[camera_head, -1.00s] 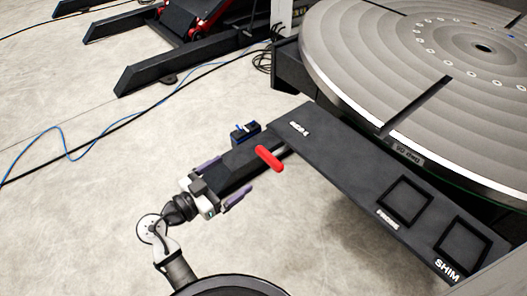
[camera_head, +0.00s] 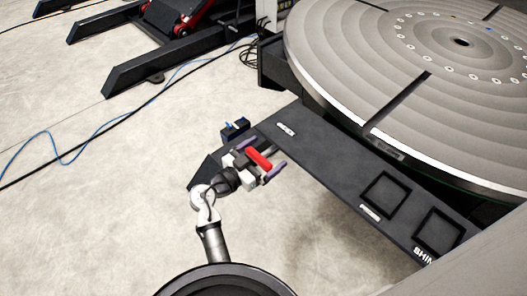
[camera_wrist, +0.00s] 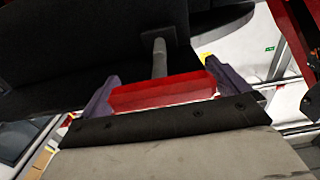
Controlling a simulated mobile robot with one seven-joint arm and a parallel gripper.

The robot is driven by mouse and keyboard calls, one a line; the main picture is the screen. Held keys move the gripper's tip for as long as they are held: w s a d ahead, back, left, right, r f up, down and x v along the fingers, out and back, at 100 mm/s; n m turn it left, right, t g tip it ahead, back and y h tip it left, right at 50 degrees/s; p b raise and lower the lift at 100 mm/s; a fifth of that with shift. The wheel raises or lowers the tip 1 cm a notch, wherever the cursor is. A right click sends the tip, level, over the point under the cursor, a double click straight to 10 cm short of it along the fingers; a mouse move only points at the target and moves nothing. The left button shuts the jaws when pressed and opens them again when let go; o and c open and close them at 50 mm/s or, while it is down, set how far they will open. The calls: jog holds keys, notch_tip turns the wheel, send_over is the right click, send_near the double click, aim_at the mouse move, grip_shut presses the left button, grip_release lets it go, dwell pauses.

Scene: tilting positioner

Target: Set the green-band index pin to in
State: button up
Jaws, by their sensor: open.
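No pin with a green band can be made out in either view. A red handle bar (camera_head: 258,159) shows at the left end of the dark shelf. In the wrist view the red bar (camera_wrist: 162,93) lies crosswise between my fingers, with a grey rod (camera_wrist: 160,58) running from it to a dark plate. My gripper (camera_head: 261,156) is open, its purple fingers on either side of the bar. In the wrist view my gripper (camera_wrist: 162,76) has a finger close to each end of the bar; I cannot tell whether they touch it.
A large grey round table (camera_head: 400,75) fills the upper right. The dark shelf (camera_head: 325,160) has two square recesses. A small dark block with blue on it (camera_head: 235,128) is beside my gripper.

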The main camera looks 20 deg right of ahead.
aim_at(274, 148)
jog(key=c, duration=1.1)
jog(key=b+x, duration=0.2)
jog(key=x, duration=0.2)
jog(key=shift+f+b, duration=0.15)
jog(key=shift+b, duration=0.2)
jog(key=o, duration=1.1)
jog(key=shift+d, duration=0.1)
jog(key=b+v, duration=0.4)
jog(key=v, duration=0.9)
jog(key=shift+a, duration=0.35)
